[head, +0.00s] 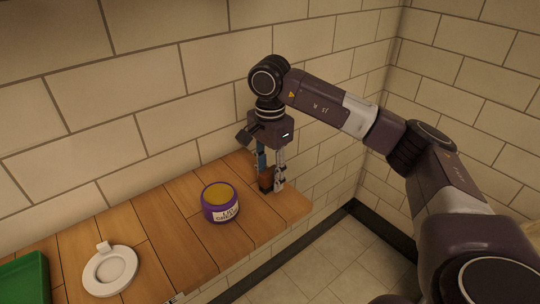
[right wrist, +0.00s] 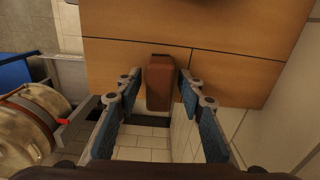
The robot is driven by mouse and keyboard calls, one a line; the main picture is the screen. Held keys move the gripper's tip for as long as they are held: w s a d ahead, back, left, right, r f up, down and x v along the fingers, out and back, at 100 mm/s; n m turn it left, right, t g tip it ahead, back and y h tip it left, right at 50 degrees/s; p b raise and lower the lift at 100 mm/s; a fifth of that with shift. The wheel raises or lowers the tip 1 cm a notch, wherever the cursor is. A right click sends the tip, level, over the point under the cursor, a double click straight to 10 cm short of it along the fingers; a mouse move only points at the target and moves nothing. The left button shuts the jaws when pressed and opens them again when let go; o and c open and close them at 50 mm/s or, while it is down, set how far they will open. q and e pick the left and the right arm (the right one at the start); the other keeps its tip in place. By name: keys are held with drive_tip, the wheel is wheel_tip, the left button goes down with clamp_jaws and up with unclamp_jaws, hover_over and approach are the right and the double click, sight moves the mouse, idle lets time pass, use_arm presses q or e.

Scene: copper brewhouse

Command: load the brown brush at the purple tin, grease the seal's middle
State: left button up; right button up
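The brown brush (head: 266,181) is at the right end of the wooden shelf, between the fingers of my right gripper (head: 271,182). In the right wrist view the brush (right wrist: 160,83) lies between the two blue-padded fingertips (right wrist: 160,88), with a narrow gap on each side, so the gripper looks open around it. The purple tin (head: 220,203), with yellow-brown grease on top and a white label, stands left of the gripper. A white round piece with a tab (head: 110,270), likely the seal, lies further left. My left gripper is not in view.
The wooden shelf (head: 180,240) runs along a tiled wall (head: 150,90). A green tray (head: 25,278) is at the lower left. Bare wood lies between the tin and the white piece. A metal vessel (right wrist: 28,125) shows at left in the wrist view.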

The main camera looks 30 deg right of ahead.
sight(270, 171)
drive_tip(key=shift+o, duration=0.2)
drive_tip(key=shift+r, duration=0.2)
drive_tip(key=shift+r+p, duration=0.25)
drive_tip(key=shift+p, duration=0.05)
idle(0.4)
clamp_jaws()
idle(0.3)
drive_tip(key=shift+r+p, duration=2.85)
drive_tip(key=shift+r, duration=1.15)
